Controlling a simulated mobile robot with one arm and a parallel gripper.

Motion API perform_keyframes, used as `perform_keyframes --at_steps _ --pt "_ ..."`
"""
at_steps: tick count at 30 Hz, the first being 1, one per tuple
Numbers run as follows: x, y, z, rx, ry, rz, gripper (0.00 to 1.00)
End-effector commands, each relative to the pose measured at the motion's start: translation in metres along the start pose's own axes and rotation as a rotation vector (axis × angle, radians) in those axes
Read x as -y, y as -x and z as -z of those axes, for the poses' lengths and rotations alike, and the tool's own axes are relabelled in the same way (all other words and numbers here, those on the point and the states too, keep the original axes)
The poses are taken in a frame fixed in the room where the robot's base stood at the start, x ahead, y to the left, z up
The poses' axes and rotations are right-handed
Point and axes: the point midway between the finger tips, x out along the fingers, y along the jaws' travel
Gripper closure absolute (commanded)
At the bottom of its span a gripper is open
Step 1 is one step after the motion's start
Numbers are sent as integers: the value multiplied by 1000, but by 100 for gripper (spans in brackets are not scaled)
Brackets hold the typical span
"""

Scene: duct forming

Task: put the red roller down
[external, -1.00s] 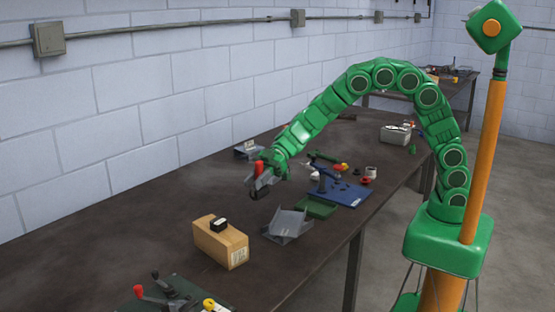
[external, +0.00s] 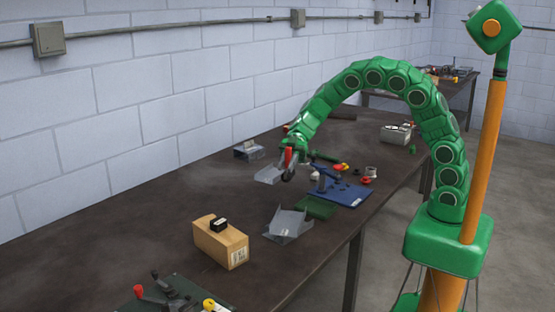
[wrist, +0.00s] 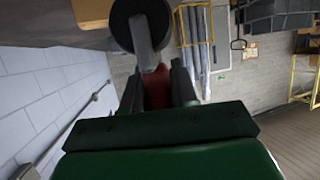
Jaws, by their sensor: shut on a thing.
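The red roller (external: 288,157) is in my gripper (external: 289,165), over the middle of the dark bench. Its red handle shows upright between the fingers in the external view. In the wrist view, the red handle (wrist: 157,85) is between the two fingers of my gripper (wrist: 157,92), and a dark round wheel on a grey fork extends beyond them. My gripper is shut on the handle. Whether the wheel touches anything below is too small to tell.
A bent grey sheet piece (external: 269,175) lies just left of my gripper. A blue plate with a tool (external: 345,194), a green tray (external: 316,208) and another grey sheet piece (external: 288,226) lie nearer. A cardboard box (external: 221,244) stands at front. The bench's left side is clear.

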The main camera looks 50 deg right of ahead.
Motion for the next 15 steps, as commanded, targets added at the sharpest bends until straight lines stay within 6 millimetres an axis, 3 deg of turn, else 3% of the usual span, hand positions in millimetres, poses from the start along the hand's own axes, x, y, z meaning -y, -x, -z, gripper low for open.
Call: perform_keyframes --at_steps 6,15 --pt "25 48 -33 -1 21 54 100" --pt "53 86 -60 -1 42 99 100"
